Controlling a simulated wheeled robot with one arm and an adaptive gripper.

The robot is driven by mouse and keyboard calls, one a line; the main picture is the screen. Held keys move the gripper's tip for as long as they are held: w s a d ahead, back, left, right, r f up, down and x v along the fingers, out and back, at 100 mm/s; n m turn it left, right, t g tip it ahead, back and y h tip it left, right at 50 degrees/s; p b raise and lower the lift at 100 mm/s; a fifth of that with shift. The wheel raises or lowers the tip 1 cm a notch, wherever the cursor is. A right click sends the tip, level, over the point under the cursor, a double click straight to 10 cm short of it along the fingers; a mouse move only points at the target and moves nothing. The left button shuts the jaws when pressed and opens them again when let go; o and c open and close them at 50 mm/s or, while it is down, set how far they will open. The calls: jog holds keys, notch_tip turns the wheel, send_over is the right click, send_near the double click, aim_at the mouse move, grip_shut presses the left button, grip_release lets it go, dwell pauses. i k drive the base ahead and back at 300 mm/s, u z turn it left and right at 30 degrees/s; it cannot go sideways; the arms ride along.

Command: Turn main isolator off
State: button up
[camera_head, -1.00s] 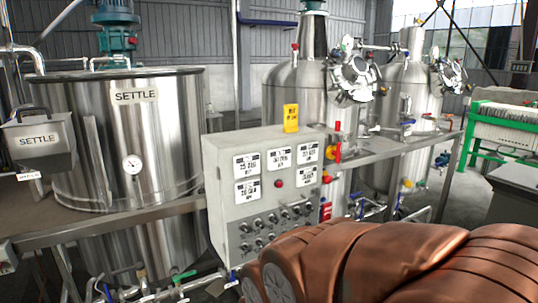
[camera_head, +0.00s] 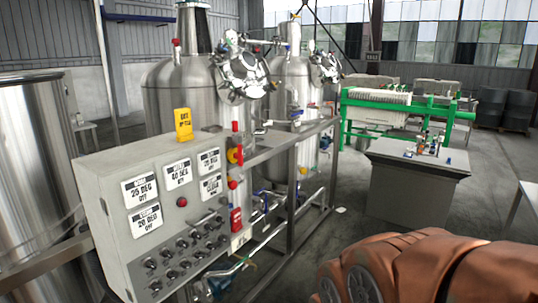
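A grey control panel (camera_head: 106,172) stands at left centre, with several white displays, a red button (camera_head: 182,202) and rows of dark knobs (camera_head: 182,243) on its front. On its right-hand side a red and yellow handle (camera_head: 235,155) shows, which looks like the main isolator; its red lever appears upright. I cannot read a label on it. A red item (camera_head: 236,219) hangs lower on the same side. My copper-coloured arm fills the lower right, well apart from the panel. My gripper is not in view.
A yellow sign (camera_head: 183,124) stands on the panel top. Steel tanks (camera_head: 165,95) and a railed bench (camera_head: 290,140) with pipes are behind it. A grey cabinet (camera_head: 405,190) and a green-framed press (camera_head: 375,103) stand right. Open floor lies between bench and cabinet.

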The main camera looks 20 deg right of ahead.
aim_at(234, 155)
jog(key=z, duration=0.95)
jog(key=i, duration=0.35)
jog(key=u, duration=1.05)
